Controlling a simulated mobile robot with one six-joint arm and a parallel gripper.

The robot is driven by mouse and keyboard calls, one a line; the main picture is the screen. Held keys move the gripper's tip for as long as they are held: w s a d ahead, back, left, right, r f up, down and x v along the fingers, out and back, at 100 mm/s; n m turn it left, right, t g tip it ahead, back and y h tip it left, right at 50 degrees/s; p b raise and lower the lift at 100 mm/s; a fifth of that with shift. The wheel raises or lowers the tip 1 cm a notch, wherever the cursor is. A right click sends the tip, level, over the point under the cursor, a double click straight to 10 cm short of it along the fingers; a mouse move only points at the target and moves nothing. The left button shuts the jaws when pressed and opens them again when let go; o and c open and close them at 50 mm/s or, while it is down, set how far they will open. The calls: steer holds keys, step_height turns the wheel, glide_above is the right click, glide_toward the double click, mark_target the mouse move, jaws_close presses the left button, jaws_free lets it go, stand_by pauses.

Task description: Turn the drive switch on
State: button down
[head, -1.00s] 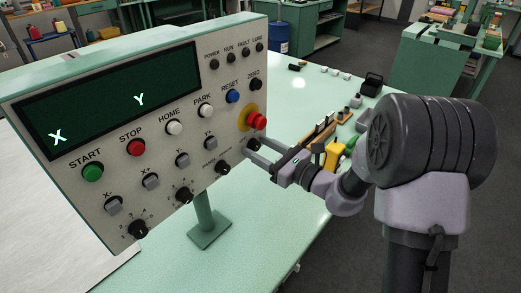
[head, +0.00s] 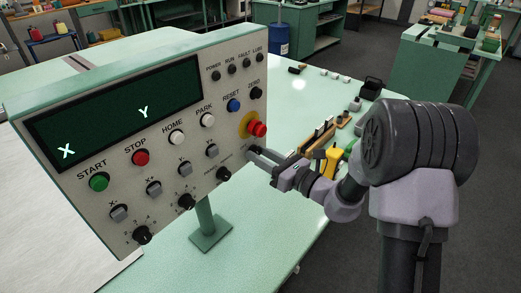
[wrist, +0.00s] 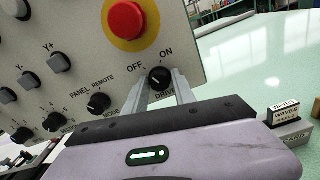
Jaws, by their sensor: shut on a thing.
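The control panel (head: 150,140) stands on a post on the green table, with the drive switch at its lower right. In the wrist view the drive switch (wrist: 159,77) is a black knob labelled DRIVE, with OFF at its upper left and ON at its upper right. Its white mark appears to lean toward OFF, though this is small. My gripper (wrist: 158,88) is shut on the knob, one finger on each side. In the head view my gripper (head: 252,153) reaches the panel's lower right edge and hides the knob there.
The red emergency stop (wrist: 126,20) on its yellow ring sits just above the drive switch. The MODE knob (wrist: 99,103) is close on the left. Several tools, one with a yellow handle (head: 331,160), lie on the table behind my wrist.

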steer(key=m+p, duration=0.6)
steer(key=p, duration=0.1)
steer(key=shift+r+m, duration=0.25)
steer(key=shift+m, duration=0.05)
steer(key=m+p, duration=0.5)
steer(key=shift+f, duration=0.2)
steer(key=shift+m, duration=0.3)
steer(key=c, duration=1)
jaws_free()
steer(key=shift+c, duration=0.2)
steer(key=p+v, duration=0.1)
steer(key=v, duration=1.6)
steer(key=shift+s+d, duration=0.2)
